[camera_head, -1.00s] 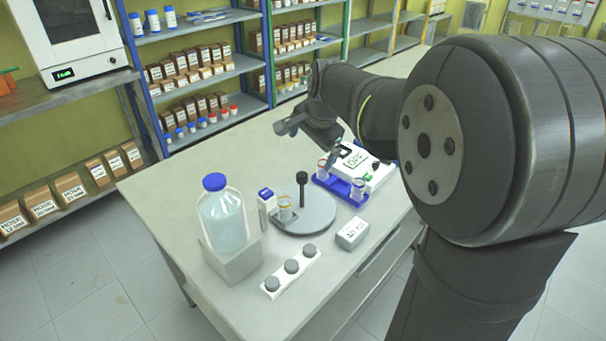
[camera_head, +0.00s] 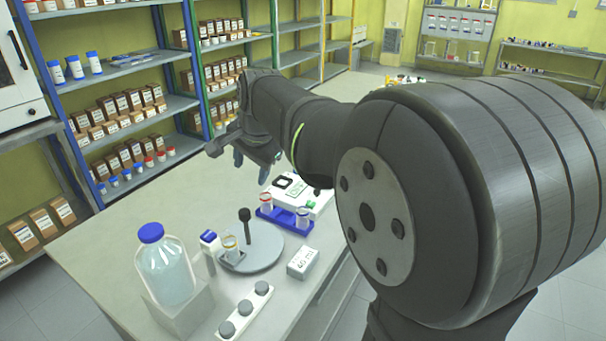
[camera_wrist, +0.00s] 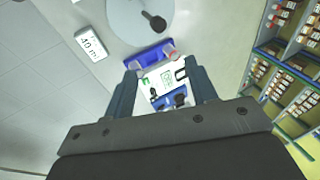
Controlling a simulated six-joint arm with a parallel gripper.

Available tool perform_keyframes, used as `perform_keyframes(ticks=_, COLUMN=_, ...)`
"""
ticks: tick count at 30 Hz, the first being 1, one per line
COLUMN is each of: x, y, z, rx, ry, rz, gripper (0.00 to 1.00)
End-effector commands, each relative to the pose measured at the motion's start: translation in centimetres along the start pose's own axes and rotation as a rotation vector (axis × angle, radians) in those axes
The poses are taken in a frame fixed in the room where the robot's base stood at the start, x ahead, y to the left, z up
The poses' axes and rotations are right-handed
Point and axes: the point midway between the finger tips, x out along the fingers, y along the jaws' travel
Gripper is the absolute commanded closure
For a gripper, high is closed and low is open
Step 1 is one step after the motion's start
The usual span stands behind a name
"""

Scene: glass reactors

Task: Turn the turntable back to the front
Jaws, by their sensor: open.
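The turntable (camera_head: 268,252) is a round grey disc on the bench with a dark upright post (camera_head: 245,228) on it. My gripper (camera_head: 252,163) is open and empty, in the air beyond the turntable and up and left of the white device. In the wrist view, the open fingers (camera_wrist: 162,76) frame the white device and the blue rack. Part of the turntable (camera_wrist: 128,22) and its post (camera_wrist: 154,21) show at the top of that view, beyond the fingertips.
A blue rack with glass vessels (camera_head: 284,217) and a white device (camera_head: 312,198) stand close behind the turntable. Left bench is clear.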

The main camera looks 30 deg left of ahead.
Motion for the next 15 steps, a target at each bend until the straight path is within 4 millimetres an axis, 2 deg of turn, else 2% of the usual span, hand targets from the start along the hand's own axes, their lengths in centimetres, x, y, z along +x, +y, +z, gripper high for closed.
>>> perform_keyframes(ticks=4, x=0.4, y=-0.3, z=0.5, rx=-0.140, ry=0.011, rz=0.018, gripper=0.48)
perform_keyframes(ticks=12, x=1.6, y=-1.3, z=1.8, rx=-0.663, ry=0.046, rz=0.091, gripper=0.48)
perform_keyframes(ticks=15, x=1.8, y=-1.5, z=2.1, rx=-0.781, ry=0.051, rz=0.109, gripper=0.48)
